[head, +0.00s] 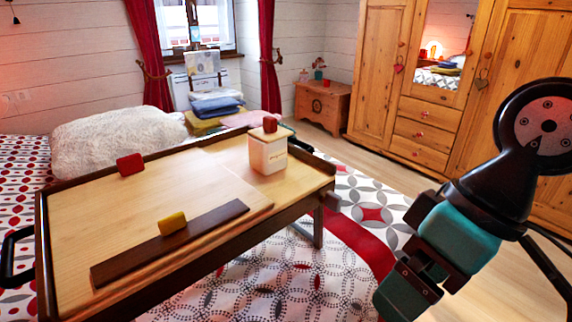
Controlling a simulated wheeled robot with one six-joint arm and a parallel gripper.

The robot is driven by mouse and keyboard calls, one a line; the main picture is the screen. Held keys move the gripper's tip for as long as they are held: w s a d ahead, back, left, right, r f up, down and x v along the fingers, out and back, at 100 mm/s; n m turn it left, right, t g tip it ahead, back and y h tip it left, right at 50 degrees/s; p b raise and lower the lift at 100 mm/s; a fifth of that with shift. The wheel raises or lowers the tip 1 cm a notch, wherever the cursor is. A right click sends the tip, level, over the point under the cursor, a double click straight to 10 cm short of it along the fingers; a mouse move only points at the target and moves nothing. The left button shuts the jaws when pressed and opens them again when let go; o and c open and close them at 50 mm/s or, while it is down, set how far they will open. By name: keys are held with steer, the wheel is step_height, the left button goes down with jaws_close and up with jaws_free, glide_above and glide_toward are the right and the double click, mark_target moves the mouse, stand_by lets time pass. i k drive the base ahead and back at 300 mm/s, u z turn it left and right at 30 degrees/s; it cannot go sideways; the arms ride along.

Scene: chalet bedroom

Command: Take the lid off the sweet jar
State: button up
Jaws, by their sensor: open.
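The sweet jar (267,156) is a cream, box-shaped jar that stands upright near the right end of the wooden bed tray. Its wooden lid (258,135) sits on top and has a red knob (270,124). My gripper (397,290) is at the lower right, in front of and to the right of the tray. It is open and apart from the jar, pointing down and left over the floor. I see nothing between its fingers, though its tips are partly cut off by the frame's lower edge.
The wooden tray (90,218) has a raised dark rim. A red block (130,164) lies at its back, and a yellow block (172,223) is by a dark strip (120,262). Folded cloths (215,104) lie behind. A wardrobe (400,75) stands back right.

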mark_target(270, 132)
steer(key=u, duration=0.5)
steer(key=k, duration=1.15)
steer(key=z, duration=0.35)
steer(key=i, duration=1.65)
steer(key=u, duration=0.6)
